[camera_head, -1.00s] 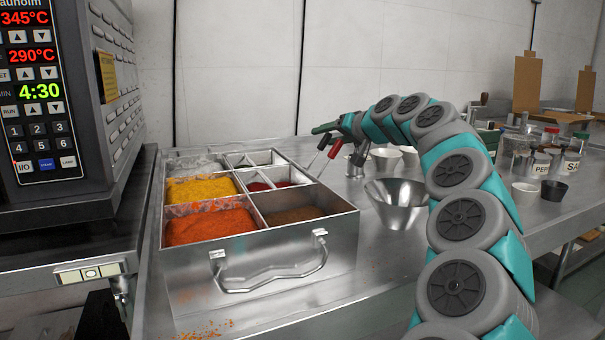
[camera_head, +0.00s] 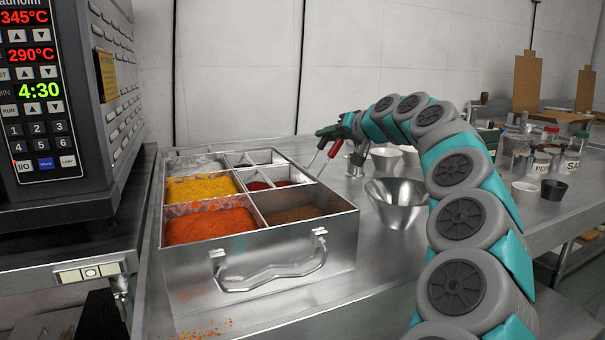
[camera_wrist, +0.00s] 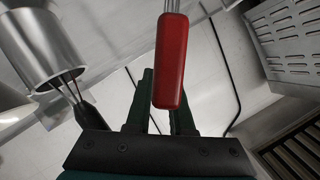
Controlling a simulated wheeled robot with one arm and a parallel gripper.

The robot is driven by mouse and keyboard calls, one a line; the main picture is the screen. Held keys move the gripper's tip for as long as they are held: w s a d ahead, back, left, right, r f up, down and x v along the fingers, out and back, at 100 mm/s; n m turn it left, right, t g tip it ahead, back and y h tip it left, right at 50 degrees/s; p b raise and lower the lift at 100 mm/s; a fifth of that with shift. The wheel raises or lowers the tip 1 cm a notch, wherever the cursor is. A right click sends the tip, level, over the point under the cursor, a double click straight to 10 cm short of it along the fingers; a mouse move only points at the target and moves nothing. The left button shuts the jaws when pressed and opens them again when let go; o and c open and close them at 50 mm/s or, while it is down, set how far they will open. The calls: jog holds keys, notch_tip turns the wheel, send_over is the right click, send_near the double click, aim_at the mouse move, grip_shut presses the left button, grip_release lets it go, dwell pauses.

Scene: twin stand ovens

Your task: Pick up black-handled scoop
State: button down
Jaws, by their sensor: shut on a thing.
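Another dark-handled tool (camera_wrist: 91,117) has wires reaching into a metal cup (camera_wrist: 40,42). A metal bowl (camera_head: 397,204) stands right of the box. The oven (camera_head: 95,130) is at the left; jars and small bowls are farther right.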

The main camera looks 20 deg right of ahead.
jog(key=shift+r, duration=0.15)
notch_tip(320, 180, up, 8)
jog(key=p, duration=0.4)
jog(key=shift+p, duration=0.4)
jog(key=shift+r, duration=0.8)
